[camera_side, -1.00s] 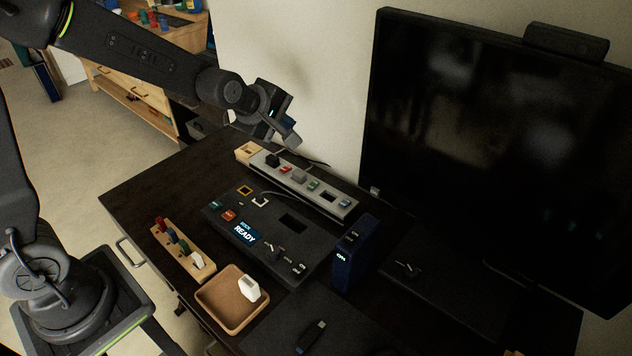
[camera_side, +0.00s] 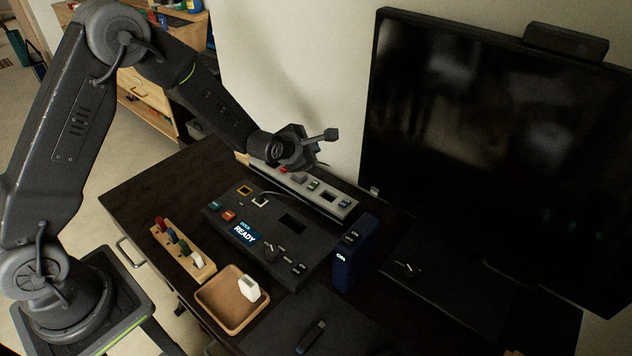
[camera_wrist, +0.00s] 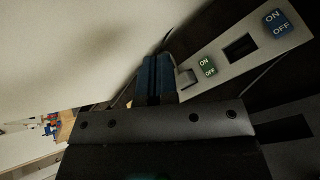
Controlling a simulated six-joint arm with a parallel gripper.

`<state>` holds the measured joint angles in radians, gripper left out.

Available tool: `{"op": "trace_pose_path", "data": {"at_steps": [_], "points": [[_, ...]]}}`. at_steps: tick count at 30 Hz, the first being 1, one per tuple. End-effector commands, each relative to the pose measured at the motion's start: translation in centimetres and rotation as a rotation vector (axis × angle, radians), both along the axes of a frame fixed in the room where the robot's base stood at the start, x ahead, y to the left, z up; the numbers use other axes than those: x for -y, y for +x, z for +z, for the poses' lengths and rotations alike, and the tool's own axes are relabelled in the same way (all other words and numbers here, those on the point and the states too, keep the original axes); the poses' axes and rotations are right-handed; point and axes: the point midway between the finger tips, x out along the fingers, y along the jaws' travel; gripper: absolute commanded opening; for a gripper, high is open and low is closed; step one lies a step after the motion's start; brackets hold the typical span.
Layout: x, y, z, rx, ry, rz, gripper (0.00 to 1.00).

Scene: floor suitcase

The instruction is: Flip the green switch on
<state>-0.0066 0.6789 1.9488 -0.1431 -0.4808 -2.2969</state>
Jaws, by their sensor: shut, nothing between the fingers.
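The green switch (camera_wrist: 207,67), marked ON and OFF, sits on the long grey strip at the back of the desk. It also shows in the side view (camera_side: 313,185). My gripper (camera_wrist: 157,65) is shut and empty, its blue-tinted fingers just left of the green switch in the wrist view, with a grey block between them. In the side view my gripper (camera_side: 288,158) is over the strip's far-left half and hides part of it. I cannot tell whether the fingers touch the strip or which side of the green switch is pressed.
A blue ON/OFF switch (camera_wrist: 279,24) and a dark slot (camera_wrist: 239,47) lie further along the strip. A black console (camera_side: 285,238) reading READY, a dark blue box (camera_side: 354,254), a wooden tray (camera_side: 205,302) and a monitor (camera_side: 480,130) stand around. A wall is close behind.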

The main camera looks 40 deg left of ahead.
Motion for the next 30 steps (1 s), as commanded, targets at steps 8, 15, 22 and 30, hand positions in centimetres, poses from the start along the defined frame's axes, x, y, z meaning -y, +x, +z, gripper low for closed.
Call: {"op": "trace_pose_path", "data": {"at_steps": [8, 15, 22, 30], "points": [[0.0, 0.3, -1.7, -0.004, 0.001, -0.001, 0.0], [0.0, 0.9, -4.9, -0.004, 0.001, -0.001, 0.0], [0.0, 1.4, -7.5, -0.004, 0.002, -0.002, 0.0], [0.0, 1.6, -8.6, -0.001, 0.001, -0.002, 0.0]]}}
